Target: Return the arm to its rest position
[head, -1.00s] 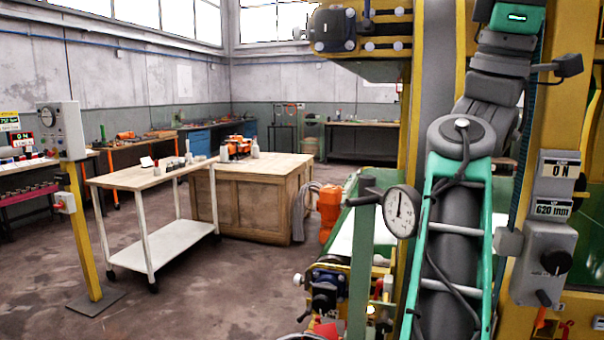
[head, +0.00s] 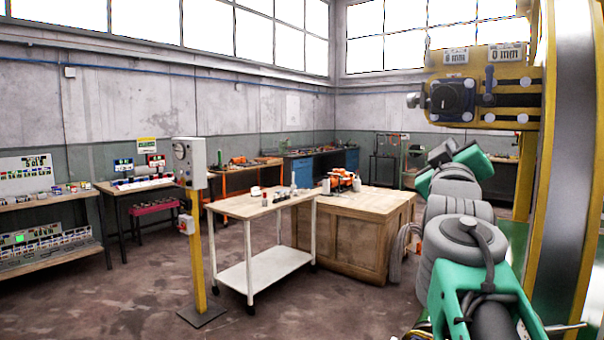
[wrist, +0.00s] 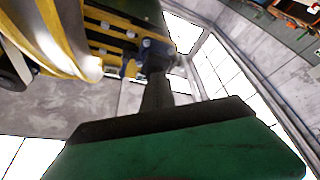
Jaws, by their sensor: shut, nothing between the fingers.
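My arm shows at the right of the head view, its grey and green links bent in front of the yellow machine frame (head: 570,150). The green and grey end of the arm points up and away from me there, and its fingers are too small to make out. In the wrist view my gripper (wrist: 156,68) sticks out from a dark and green hand body. Its fingers are together, with nothing held. Yellow machine parts (wrist: 115,40) show behind the fingertips, and I cannot tell how far off they are.
A motor unit (head: 452,98) on a yellow bracket hangs close above the arm's end. A white trolley (head: 275,268) and a wooden bench (head: 345,250) stand left of the arm. A yellow post (head: 198,260) stands farther left.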

